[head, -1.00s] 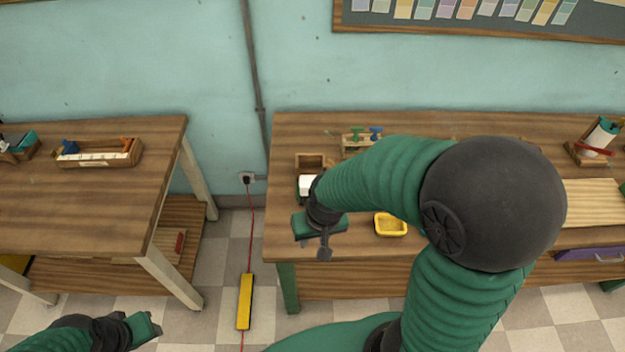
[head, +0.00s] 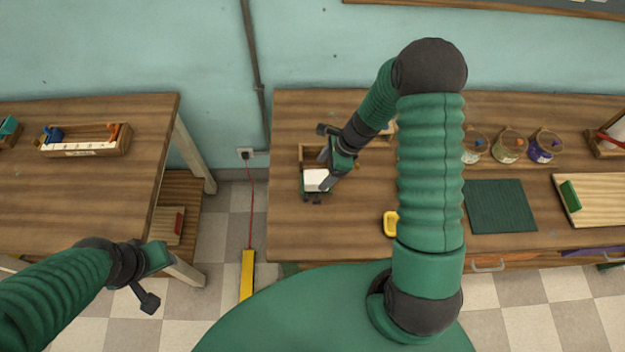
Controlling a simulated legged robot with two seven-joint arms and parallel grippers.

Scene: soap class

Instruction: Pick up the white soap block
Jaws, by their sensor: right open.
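The white soap block (head: 316,180) sits at the front of a small wooden box (head: 309,153) on the left part of the right-hand table. My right gripper (head: 325,157) is open and empty over the box, just behind and to the right of the block. One of its fingers is close to the block's right side; I cannot tell whether it touches. The gripper hides part of the box. My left gripper (head: 150,278) is over the floor by the left table's front leg, far from the block; its jaw opening is unclear.
The right-hand table (head: 290,225) also holds a yellow dish (head: 390,224), partly behind my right arm, a dark green mat (head: 500,206), several jars and a pale board (head: 598,198). The left table (head: 80,195) bears a wooden tray (head: 85,150). The table front left of the dish is clear.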

